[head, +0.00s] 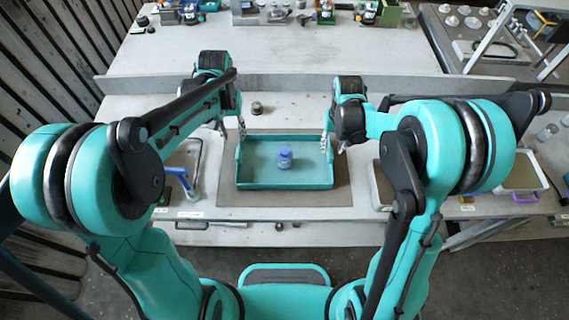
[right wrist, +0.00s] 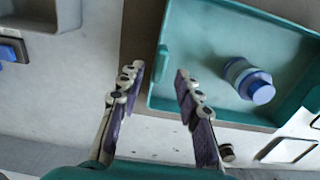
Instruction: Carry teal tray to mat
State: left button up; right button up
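The teal tray (head: 255,184) appears to lie over the grey-brown mat (head: 342,192); the mat shows around its front and right sides. A small blue-capped bottle (head: 285,158) stands inside the tray. My left gripper (head: 241,128) is at the tray's left wall; its fingers are too small to read. My right gripper (head: 326,142) is at the tray's right wall. In the right wrist view, my right gripper (right wrist: 158,72) has its fingers apart, with the tray wall (right wrist: 156,75) near the gap and one fingertip over the tray's inside. I see no clear contact with the wall.
A white bin (head: 378,190) stands right of the mat. A blue-handled tool (head: 180,175) lies in a frame at the left. A small dark cylinder (head: 257,108) stands behind the tray. A raised ledge (head: 290,86) crosses the table behind.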

notch_tip(320, 180, up, 8)
jog(key=shift+f, duration=0.15)
pick_arm(q)
jog(key=shift+s, duration=0.1)
dwell(0.5)
